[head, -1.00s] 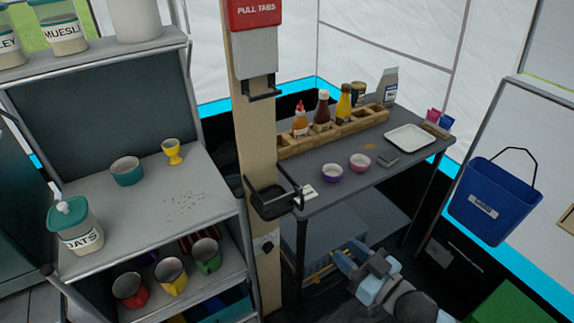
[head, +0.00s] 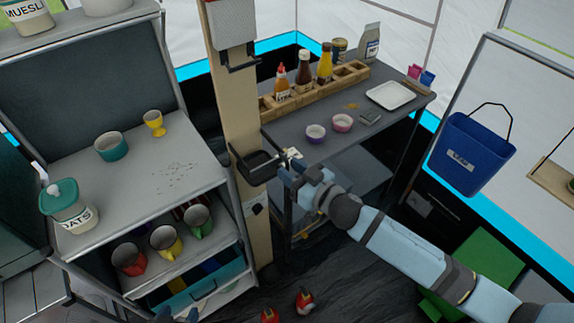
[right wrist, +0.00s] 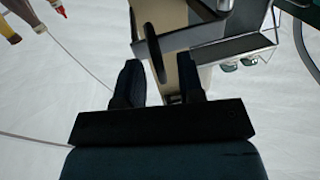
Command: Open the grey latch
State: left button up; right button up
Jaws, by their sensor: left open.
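I cannot single out a grey latch for certain. A small dark fitting with a pale label (head: 256,208) is on the tan post (head: 240,110), below a black open bin (head: 250,172). A small pale piece (head: 291,153) shows at the table corner beside the bin. My right gripper (head: 288,170) is just right of the bin, by that corner. In the right wrist view its dark fingers (right wrist: 160,85) stand apart, with the post and a black looped part (right wrist: 151,45) beyond them. My left gripper (head: 177,315) barely shows at the bottom edge; most of it is hidden.
A grey shelf unit (head: 130,195) with mugs and an oats jar stands left of the post. A dark table (head: 340,150) with sauce bottles and bowls stands right. A blue bucket (head: 470,155) hangs farther right. Two red items (head: 304,301) are on the floor.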

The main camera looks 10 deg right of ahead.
jog(key=shift+x, duration=0.8)
grip_shut()
jog(key=shift+a, duration=0.1)
